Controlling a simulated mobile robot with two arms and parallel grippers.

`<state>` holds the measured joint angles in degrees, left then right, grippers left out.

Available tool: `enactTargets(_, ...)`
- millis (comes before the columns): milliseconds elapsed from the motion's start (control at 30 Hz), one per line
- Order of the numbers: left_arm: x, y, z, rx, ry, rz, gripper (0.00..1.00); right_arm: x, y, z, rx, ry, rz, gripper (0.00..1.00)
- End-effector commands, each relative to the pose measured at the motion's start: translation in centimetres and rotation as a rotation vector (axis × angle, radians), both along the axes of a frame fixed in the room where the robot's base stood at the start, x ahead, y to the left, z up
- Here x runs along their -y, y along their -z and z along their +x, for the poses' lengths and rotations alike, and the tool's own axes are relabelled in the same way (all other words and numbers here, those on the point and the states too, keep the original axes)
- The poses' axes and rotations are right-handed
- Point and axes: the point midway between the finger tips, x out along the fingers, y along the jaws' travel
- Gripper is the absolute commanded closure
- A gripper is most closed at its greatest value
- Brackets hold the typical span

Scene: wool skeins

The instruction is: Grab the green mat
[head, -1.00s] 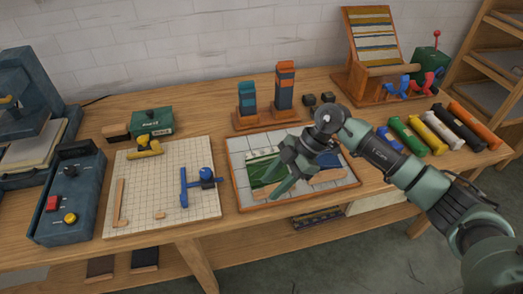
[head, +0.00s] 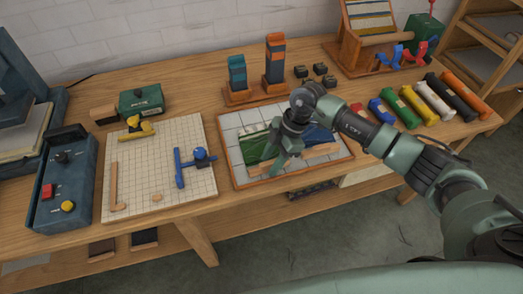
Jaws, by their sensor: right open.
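The green mat (head: 256,146) lies in the left part of a shallow wood-framed tray with a light tiled bottom (head: 229,121). A wooden strip runs along its lower side. My right gripper (head: 277,160) is over the tray, pointing down, with its fingers at the right part of the green mat. It is open, and I see nothing held in it. The fingers and wrist hide part of the mat's right side. I cannot tell whether the fingertips touch the mat. My left gripper is not in view.
A blue mat (head: 320,136) lies in the tray's right part, partly behind my arm. Two upright holders, teal (head: 237,75) and orange-topped (head: 276,60), stand behind. Colored rolls (head: 404,108) lie to the right. A gridded board (head: 145,185) is left.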

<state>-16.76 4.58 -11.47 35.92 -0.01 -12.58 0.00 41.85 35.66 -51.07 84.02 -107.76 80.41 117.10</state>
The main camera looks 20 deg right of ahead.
Motion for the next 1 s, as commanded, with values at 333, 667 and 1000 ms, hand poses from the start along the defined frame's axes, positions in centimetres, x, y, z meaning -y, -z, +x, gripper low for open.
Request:
enactTargets(333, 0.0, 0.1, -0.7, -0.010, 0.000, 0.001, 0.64, 0.0, 0.0, 0.0, 0.000, 0.000, 0.000, 1.00)
enactTargets(667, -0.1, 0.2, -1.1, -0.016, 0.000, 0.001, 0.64, 0.0, -0.2, 0.0, 0.001, 0.000, 0.001, 1.00)
enactTargets(1000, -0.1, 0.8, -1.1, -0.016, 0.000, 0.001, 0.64, 0.0, -4.4, 0.2, 0.006, -0.001, 0.002, 1.00)
